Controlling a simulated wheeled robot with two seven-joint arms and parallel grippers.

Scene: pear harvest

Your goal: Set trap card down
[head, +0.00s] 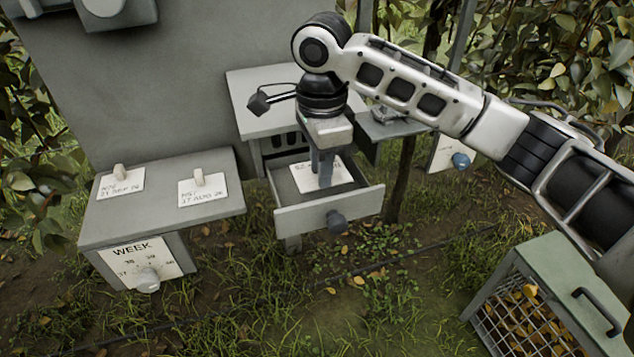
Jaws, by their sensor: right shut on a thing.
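My right gripper (323,182) points straight down into an open grey drawer (292,219). It is shut on the white trap card (338,173), which shows around the fingertips inside the drawer. The fingers hide the card's grip and most of its writing. I cannot tell whether the card touches the drawer floor. Two other white cards, each with a pale peg, lie on a grey box top at left: the left card (108,187) and the right card (187,193). My left gripper is not in view.
The drawer has a dark knob (337,222) in front, under a grey cabinet top (252,118). A WEEK dial (148,280) is on the left box. A small panel with a blue knob (461,160) is at right. A mesh-fronted crate (553,264) stands lower right. Grass lies between.

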